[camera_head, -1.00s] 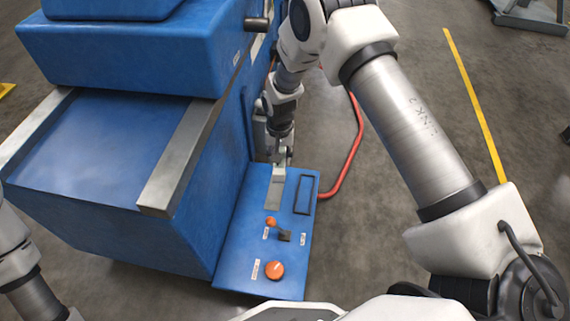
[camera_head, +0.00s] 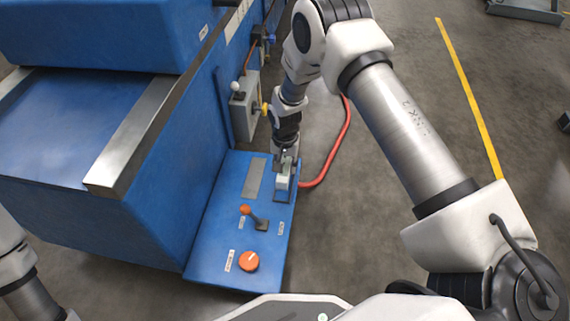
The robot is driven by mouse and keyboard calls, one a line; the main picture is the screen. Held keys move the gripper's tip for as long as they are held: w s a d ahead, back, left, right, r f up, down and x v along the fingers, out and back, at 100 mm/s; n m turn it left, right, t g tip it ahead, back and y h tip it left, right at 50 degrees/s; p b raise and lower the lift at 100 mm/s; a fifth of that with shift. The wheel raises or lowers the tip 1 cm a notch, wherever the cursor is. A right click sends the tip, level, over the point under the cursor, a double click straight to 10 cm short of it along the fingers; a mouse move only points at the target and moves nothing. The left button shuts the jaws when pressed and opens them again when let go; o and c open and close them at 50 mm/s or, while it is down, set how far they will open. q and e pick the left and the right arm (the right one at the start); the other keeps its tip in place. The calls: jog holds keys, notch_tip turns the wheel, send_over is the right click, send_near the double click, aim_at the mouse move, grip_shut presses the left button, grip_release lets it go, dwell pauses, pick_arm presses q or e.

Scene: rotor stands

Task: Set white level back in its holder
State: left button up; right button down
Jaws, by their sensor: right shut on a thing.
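My right gripper (camera_head: 286,165) is at the upper right of the blue sloped panel (camera_head: 219,212), shut on the white level (camera_head: 283,182). The level is small and pale, with its upper part hidden by the fingers. It is over the dark rectangular frame of its holder (camera_head: 283,200), whose lower edge shows below it. I cannot tell whether the level touches the holder. My left gripper is out of view; only part of my left arm shows at the lower left.
The panel also has a bare silver plate (camera_head: 255,178), an orange-tipped lever (camera_head: 246,210) and an orange knob (camera_head: 249,261). The big blue machine (camera_head: 120,215) stands to the left, with a grey switch box (camera_head: 244,105) on its side. A red hose (camera_head: 337,150) lies right of the panel.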

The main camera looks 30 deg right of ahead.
jog(key=shift+f+p, duration=0.35)
jog(key=shift+f, duration=0.15)
jog(key=shift+p, duration=0.4)
jog(key=shift+p, duration=0.35)
dwell(0.6)
